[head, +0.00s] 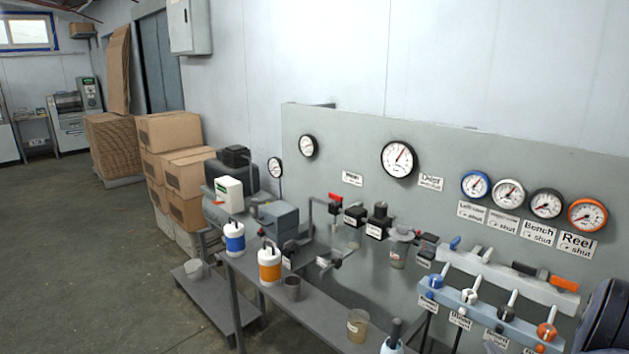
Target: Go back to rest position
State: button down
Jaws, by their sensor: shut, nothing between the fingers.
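My gripper is not in view. A dark rounded shape fills the lower right corner and may be part of my arm; I cannot tell. The grey panel (345,118) stands upright along the wall, with a row of gauges on its right: blue-rimmed (475,185), white-rimmed (508,193), black-rimmed (546,204) and orange-rimmed (588,215). Below them, a light blue manifold (470,312) carries several levers, among them one with an orange base (546,331).
A grey bench (325,312) runs before the panel, holding a blue-and-white bottle (234,238), an orange-and-white bottle (269,266), a metal cup (292,288) and a jar of yellowish liquid (357,326). Cardboard boxes (185,178) are stacked by the wall. The floor (90,260) on the left is clear.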

jog(key=shift+f+b, duration=0.2)
jog(key=shift+b, duration=0.6)
jog(key=r+p, duration=0.1)
jog(key=p, duration=0.2)
jog(key=shift+d+p, duration=0.1)
jog(key=shift+p, duration=1.15)
